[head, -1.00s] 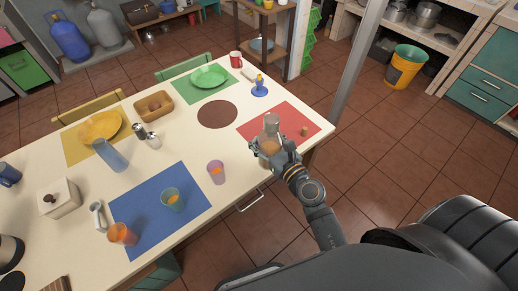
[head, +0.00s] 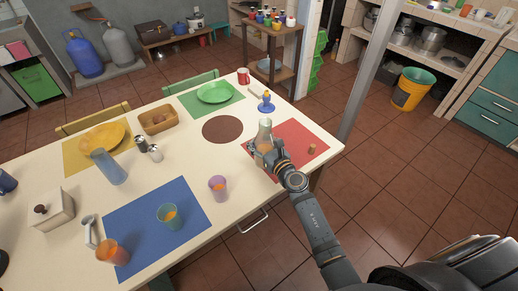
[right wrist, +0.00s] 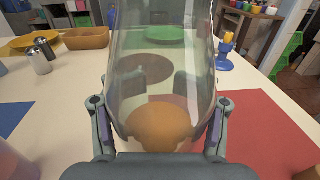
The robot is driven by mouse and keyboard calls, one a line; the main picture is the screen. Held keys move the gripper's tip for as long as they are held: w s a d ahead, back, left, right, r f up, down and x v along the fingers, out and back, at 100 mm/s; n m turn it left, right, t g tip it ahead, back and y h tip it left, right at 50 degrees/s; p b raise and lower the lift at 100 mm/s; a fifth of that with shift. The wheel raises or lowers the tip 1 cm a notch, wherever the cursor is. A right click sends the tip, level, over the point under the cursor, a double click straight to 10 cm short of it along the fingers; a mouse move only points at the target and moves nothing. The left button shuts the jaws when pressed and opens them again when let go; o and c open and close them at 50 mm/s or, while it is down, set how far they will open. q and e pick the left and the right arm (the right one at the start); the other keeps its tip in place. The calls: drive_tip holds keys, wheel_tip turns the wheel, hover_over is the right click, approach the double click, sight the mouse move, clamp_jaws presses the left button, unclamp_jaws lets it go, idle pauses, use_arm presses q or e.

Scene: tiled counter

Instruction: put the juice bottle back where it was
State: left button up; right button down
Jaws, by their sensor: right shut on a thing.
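The juice bottle (head: 265,132) is clear glass with a little orange juice low inside. My right gripper (head: 262,151) is shut around its lower part. In the right wrist view the bottle (right wrist: 160,65) fills the middle, upright between both fingers of my right gripper (right wrist: 160,135). It is over the left part of the red placemat (head: 290,135) in the head view. Its base is hidden by the gripper, so I cannot tell whether it touches the table. A small cork (head: 312,149) sits on the red mat. My left gripper is not in view.
A purple glass (head: 218,188) stands left of my right gripper. The blue placemat (head: 140,215) holds more glasses. Bare white table lies between the mats.

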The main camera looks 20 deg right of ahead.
drive_tip(key=f+b, duration=0.1)
drive_tip(key=f, duration=0.1)
drive_tip(key=f+b, duration=0.2)
drive_tip(key=shift+w, duration=0.4)
drive_tip(key=shift+r, duration=0.15)
drive_tip(key=shift+s, duration=0.1)
drive_tip(key=shift+f, duration=0.25)
drive_tip(key=shift+c, duration=1.5)
unclamp_jaws()
